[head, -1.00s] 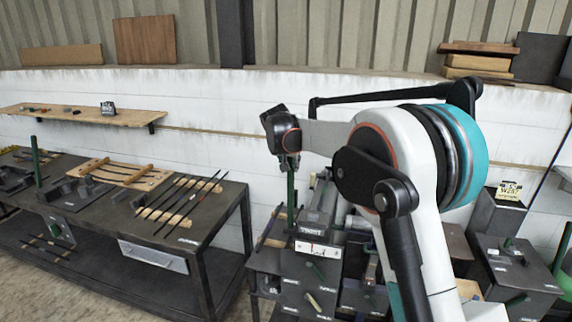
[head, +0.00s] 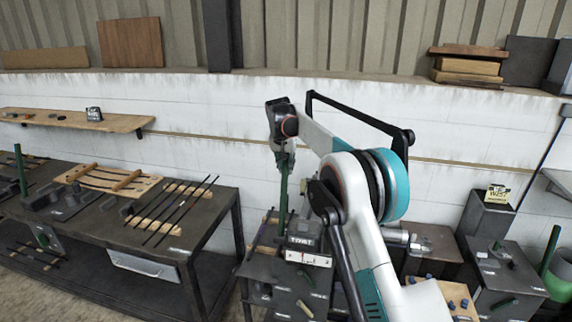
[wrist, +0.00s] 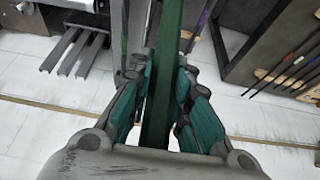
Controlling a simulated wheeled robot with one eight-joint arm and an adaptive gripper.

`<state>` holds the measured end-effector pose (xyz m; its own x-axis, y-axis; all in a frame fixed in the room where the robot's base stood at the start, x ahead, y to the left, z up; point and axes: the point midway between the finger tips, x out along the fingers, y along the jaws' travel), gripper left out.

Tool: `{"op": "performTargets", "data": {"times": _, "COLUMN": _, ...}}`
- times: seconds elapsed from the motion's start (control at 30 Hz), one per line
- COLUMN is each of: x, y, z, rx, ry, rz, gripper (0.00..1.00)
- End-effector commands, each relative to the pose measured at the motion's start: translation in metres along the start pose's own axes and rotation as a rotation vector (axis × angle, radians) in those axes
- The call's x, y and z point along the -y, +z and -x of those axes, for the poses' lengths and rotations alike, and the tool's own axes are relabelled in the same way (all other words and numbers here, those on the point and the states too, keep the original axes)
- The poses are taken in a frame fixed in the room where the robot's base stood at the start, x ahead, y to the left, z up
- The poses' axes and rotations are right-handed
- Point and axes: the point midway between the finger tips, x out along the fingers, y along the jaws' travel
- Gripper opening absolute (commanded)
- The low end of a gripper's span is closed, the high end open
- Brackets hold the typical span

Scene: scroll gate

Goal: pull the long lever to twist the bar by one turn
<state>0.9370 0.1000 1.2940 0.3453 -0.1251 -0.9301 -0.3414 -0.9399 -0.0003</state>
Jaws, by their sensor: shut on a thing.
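The long green lever (head: 284,188) stands nearly upright from the twist machine (head: 308,259), which has a sign on its front. My gripper (head: 283,152) is shut on the lever's upper part. In the wrist view the lever (wrist: 163,75) runs between the teal finger pads of my gripper (wrist: 162,90), one on each side. The bar cannot be made out for certain; the machine's working part is partly hidden behind my arm.
A dark workbench (head: 205,222) on the left carries several thin rods (head: 172,209) on wooden supports. Other machines (head: 506,268) stand at the right, one with a green lever (head: 549,249). A white wall with a ledge is behind.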

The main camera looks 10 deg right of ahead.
Motion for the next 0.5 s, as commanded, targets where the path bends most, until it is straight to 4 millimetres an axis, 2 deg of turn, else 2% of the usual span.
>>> {"op": "performTargets", "data": {"times": 0.27, "x": -0.0002, "y": 0.0000, "z": -0.0008, "rx": -0.001, "ry": 0.000, "rz": 0.000, "gripper": 0.00}}
{"op": "performTargets", "data": {"times": 0.3, "x": -0.0002, "y": 0.0001, "z": -0.0008, "rx": -0.001, "ry": 0.000, "rz": 0.000, "gripper": 0.27}}
{"op": "performTargets", "data": {"times": 0.33, "x": -0.0002, "y": 0.0001, "z": -0.0008, "rx": -0.001, "ry": 0.000, "rz": 0.000, "gripper": 0.34}}
{"op": "performTargets", "data": {"times": 0.37, "x": -0.0002, "y": 0.0001, "z": -0.0007, "rx": -0.001, "ry": 0.000, "rz": 0.000, "gripper": 0.38}}
{"op": "performTargets", "data": {"times": 0.5, "x": -0.0002, "y": 0.0002, "z": -0.0005, "rx": 0.000, "ry": 0.000, "rz": 0.000, "gripper": 0.38}}
